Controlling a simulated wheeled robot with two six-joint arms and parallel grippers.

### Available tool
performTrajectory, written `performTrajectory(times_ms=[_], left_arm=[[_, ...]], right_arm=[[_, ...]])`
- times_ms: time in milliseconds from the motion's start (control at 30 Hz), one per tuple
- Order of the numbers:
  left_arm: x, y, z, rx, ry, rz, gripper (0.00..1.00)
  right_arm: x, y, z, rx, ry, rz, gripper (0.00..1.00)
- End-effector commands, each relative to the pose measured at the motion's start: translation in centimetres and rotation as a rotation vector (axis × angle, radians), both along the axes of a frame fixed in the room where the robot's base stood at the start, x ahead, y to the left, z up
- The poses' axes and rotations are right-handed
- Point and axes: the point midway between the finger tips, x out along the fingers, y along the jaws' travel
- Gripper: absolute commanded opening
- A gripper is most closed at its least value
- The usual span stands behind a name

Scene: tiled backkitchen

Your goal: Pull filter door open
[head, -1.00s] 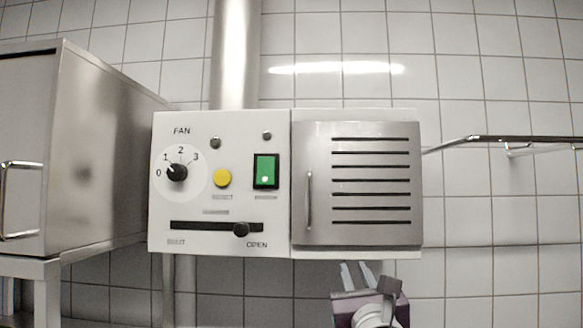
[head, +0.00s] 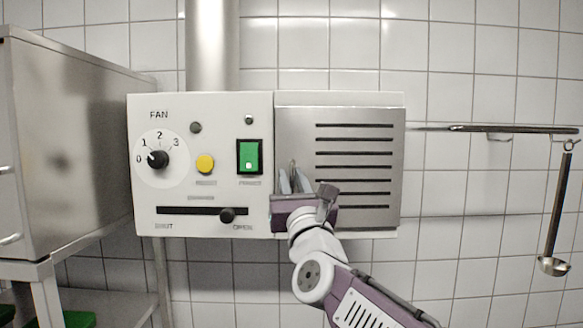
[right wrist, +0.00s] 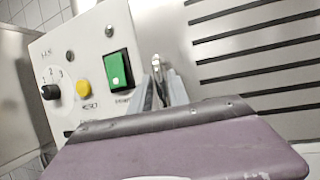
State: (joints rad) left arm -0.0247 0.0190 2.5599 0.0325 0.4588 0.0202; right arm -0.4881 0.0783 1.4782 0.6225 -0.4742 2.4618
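The filter door (head: 360,160) is a steel panel with dark slots on the right of the white control box. It looks closed, flush with the box. Its upright bar handle (right wrist: 157,66) is near the door's left edge. My right gripper (head: 291,180) is in front of that handle, with its fingers pointing up and toward the door. In the right wrist view the two fingers (right wrist: 161,92) stand apart, one on each side of the handle. The handle's lower part is hidden by the gripper. My left gripper is not in view.
The control box carries a fan knob (head: 157,159), a yellow button (head: 205,163), a green switch (head: 250,156) and a slider knob (head: 227,215). A steel cabinet (head: 75,150) stands at left. A ladle (head: 556,220) hangs from the wall rail (head: 500,128) at right.

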Motion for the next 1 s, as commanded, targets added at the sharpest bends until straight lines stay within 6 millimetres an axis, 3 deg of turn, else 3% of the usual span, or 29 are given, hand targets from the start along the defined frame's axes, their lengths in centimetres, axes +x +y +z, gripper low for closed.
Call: performTrajectory(times_ms=[200, 233, 300, 1000], left_arm=[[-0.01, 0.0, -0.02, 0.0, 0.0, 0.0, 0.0], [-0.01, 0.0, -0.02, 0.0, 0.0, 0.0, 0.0], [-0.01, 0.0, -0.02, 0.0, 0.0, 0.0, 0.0], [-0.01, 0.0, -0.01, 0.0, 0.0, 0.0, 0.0]], right_arm=[[0.12, 0.01, -0.09, 0.0, 0.0, 0.0, 0.22], [0.12, 0.01, -0.09, 0.0, 0.0, 0.0, 0.19], [0.12, 0.0, -0.09, 0.0, 0.001, 0.0, 0.0], [0.11, 0.01, -0.1, -0.001, 0.001, 0.0, 0.0]])
